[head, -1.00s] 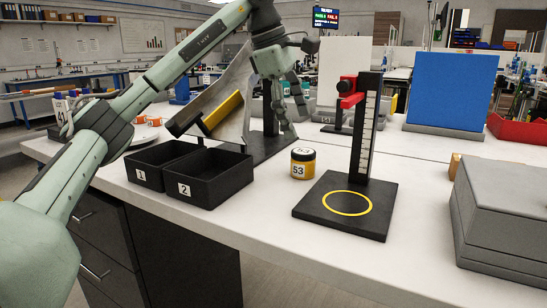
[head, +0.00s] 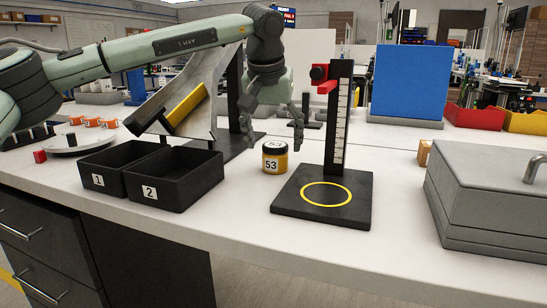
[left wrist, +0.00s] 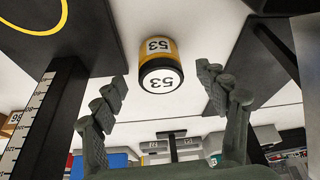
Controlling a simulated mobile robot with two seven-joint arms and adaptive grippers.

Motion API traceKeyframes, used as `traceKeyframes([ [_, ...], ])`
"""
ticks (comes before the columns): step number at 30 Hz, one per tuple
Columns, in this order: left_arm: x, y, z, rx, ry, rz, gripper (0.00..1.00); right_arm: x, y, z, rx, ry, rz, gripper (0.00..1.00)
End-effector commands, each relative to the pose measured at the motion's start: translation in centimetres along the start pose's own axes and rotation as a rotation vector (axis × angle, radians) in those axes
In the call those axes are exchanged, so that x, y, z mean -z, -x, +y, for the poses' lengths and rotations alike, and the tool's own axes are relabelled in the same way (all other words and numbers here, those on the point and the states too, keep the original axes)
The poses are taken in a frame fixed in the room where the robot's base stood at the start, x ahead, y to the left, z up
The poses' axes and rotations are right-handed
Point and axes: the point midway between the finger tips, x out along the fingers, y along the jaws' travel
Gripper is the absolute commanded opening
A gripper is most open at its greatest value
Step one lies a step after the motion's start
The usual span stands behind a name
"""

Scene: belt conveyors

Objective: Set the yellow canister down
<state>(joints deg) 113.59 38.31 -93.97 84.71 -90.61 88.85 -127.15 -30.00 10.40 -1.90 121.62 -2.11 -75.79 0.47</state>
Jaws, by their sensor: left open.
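The yellow canister (head: 275,157) has a dark lid band and a white label reading 53. It stands upright on the white bench, left of the black stand's base. My left gripper (head: 273,138) is open, with its fingers spread above and behind the canister in the head view. In the left wrist view the canister (left wrist: 160,66) shows between the spread fingers of my left gripper (left wrist: 163,98), beyond their tips and apart from them. My right gripper is not in view.
The black base (head: 354,208) with a yellow ring and a scaled post (head: 341,120) stands right of the canister. Black bins numbered 1 (head: 83,167) and 2 (head: 213,172) stand left. A grey lidded box (head: 490,190) is at right. A tilted chute (head: 207,75) stands behind the bins.

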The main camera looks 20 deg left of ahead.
Motion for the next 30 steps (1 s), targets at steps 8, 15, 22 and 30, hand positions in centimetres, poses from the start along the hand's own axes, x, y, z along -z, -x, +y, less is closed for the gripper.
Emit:
traceKeyframes([
  [8, 0.1, -3.1, 0.1, 0.000, 0.001, 0.000, 0.73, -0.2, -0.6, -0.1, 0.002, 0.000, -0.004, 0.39],
  [15, 0.1, -3.2, 0.1, 0.000, 0.001, 0.000, 0.71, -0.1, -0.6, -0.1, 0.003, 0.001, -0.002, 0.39],
  [22, 0.1, -3.1, 0.1, 0.000, 0.002, 0.000, 0.42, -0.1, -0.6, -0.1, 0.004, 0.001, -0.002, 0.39],
  [30, 0.1, -3.1, 0.1, 0.000, 0.002, 0.001, 0.11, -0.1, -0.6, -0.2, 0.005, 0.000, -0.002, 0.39],
])
